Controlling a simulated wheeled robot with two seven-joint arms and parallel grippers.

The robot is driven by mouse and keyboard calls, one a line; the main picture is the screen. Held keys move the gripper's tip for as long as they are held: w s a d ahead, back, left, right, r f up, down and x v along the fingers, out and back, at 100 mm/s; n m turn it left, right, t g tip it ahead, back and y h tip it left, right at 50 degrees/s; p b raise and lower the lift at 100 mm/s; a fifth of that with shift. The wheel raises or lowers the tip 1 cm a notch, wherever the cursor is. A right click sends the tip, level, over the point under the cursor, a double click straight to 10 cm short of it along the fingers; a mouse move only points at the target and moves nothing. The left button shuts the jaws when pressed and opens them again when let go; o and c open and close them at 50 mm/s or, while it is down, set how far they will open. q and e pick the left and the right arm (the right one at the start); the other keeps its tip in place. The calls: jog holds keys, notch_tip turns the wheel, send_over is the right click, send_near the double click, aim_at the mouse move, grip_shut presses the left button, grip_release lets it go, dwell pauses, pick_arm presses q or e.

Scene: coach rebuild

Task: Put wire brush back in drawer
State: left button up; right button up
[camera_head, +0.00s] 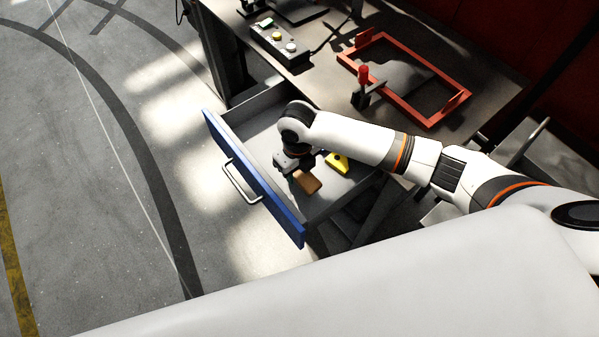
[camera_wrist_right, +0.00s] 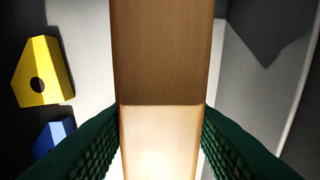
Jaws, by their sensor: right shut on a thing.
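The open drawer (camera_head: 243,197) has a blue front and a grey inside. My right gripper (camera_head: 292,172) reaches down into it. In the wrist view my right gripper (camera_wrist_right: 160,140) has its green ridged fingers shut on both sides of a brown wooden block, which I take to be the handle of the wire brush (camera_wrist_right: 160,60). In the head view the wire brush (camera_head: 308,182) shows as a brown piece beside the gripper, inside the drawer's outline. No bristles show. I cannot tell whether it touches the drawer floor. My left gripper is not in view.
A yellow piece with a hole (camera_head: 337,163) lies in the drawer, also in the wrist view (camera_wrist_right: 42,72), near a blue piece (camera_wrist_right: 54,135). The workbench (camera_head: 325,90) above holds a red frame (camera_head: 432,119) and a button box (camera_head: 280,45). Floor left of the drawer is clear.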

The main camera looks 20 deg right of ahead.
aim_at(298, 178)
jog(key=shift+f, duration=1.9)
jog(key=shift+f, duration=0.15)
jog(key=o, duration=1.3)
notch_tip(298, 178, up, 12)
jog(key=shift+f, duration=0.15)
jog(key=shift+r, duration=0.35)
